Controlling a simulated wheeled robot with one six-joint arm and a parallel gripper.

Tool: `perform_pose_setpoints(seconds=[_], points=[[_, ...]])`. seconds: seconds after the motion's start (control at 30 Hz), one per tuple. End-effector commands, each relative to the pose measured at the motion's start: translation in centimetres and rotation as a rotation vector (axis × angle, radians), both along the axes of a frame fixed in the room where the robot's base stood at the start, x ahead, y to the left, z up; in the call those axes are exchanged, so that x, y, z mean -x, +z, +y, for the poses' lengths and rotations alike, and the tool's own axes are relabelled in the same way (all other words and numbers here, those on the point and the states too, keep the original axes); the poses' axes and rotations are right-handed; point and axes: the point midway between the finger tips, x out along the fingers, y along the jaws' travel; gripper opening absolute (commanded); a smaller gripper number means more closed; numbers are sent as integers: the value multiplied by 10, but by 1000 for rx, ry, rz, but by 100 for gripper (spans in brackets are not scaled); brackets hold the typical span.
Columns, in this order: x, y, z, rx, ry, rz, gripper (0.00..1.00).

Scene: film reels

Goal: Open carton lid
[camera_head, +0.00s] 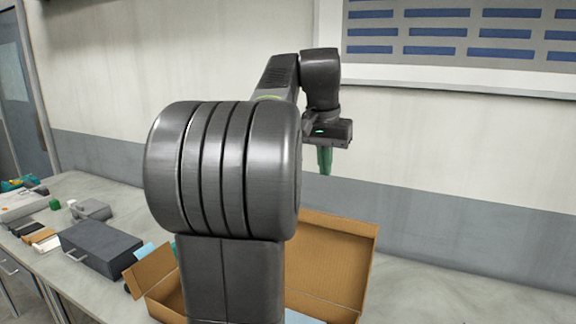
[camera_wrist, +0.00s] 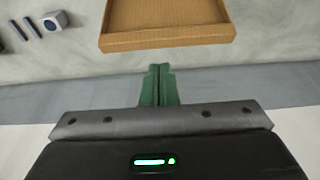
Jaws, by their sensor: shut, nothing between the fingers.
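The brown cardboard carton (camera_head: 155,279) stands on the counter, partly hidden behind my arm. A broad cardboard panel (camera_head: 335,255), which looks like its raised lid, stands up at the back right. Some light blue content shows at the carton's bottom edge in the head view. In the wrist view a cardboard part with a raised rim (camera_wrist: 168,41) shows at the top; I cannot tell whether it is lid or body. My gripper (camera_head: 325,160) has green fingers, shut and empty, above and behind the panel near the wall. The fingers (camera_wrist: 158,72) point toward the cardboard with a gap between.
A dark grey box (camera_head: 100,248) stands left of the carton. The wall (camera_head: 440,215) rises close behind my gripper. The counter right of the carton looks clear.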

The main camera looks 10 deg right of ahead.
Motion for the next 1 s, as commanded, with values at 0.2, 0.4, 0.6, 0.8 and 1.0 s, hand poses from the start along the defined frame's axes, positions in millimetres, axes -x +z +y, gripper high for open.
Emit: perform_pose_setpoints(seconds=[0.2, 0.4, 0.6, 0.8, 1.0], points=[[0, 0, 0, 0, 0, 0, 0], [-2, -10, -1, -1, 0, 3, 0], [-7, -43, -6, -2, -1, 5, 0], [-14, -80, -11, -1, -1, 4, 0], [-20, -108, -15, -1, 0, 3, 0]])
